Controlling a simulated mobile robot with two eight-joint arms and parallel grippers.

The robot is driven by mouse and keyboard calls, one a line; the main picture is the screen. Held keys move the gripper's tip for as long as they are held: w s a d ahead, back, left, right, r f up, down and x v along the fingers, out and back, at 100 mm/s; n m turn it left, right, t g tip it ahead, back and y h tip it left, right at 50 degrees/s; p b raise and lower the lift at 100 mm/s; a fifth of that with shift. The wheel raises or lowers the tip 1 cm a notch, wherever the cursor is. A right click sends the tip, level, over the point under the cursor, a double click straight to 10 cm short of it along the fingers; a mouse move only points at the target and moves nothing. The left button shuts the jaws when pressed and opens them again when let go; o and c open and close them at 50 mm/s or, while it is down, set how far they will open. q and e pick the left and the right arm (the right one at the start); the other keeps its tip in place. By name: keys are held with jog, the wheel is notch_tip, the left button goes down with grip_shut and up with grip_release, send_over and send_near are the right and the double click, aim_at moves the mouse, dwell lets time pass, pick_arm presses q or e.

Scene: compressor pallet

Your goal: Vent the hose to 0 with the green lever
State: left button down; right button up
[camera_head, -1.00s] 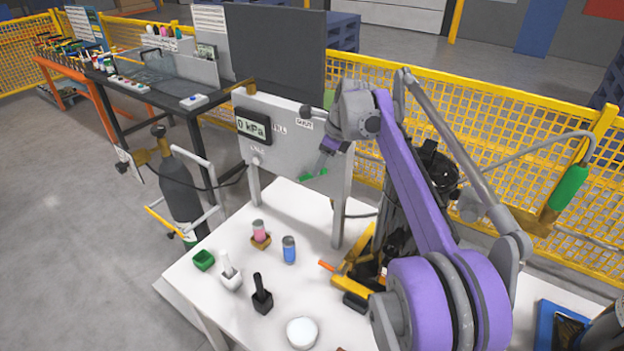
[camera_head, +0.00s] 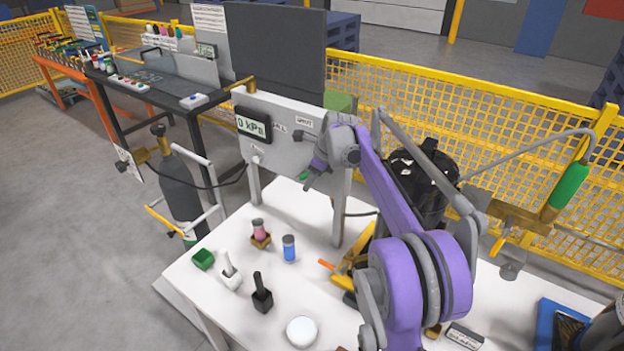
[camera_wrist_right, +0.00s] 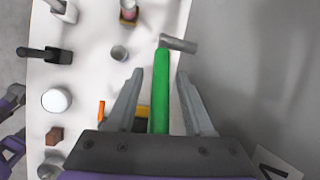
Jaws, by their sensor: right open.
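The green lever (camera_wrist_right: 160,88) runs lengthwise between the fingers of my right gripper (camera_wrist_right: 160,100) in the right wrist view, with a gap on each side. Its far end meets a grey metal stem (camera_wrist_right: 180,44). In the head view only a small green piece of the lever (camera_head: 303,177) shows beside my right gripper (camera_head: 314,176), which hides the rest. The right gripper is open at the lower front of the grey panel (camera_head: 283,140). The panel's display (camera_head: 253,124) reads 0 kPa. My left gripper cannot be made out.
A black hose (camera_head: 228,183) runs from the panel to a dark gas cylinder (camera_head: 178,180) on the left. Below, the white table (camera_head: 215,290) holds a blue-banded jar (camera_head: 289,249), a pink jar (camera_head: 259,230), a green box (camera_head: 203,259) and a white disc (camera_head: 301,331).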

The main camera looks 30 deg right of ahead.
grip_shut()
dwell(1.4)
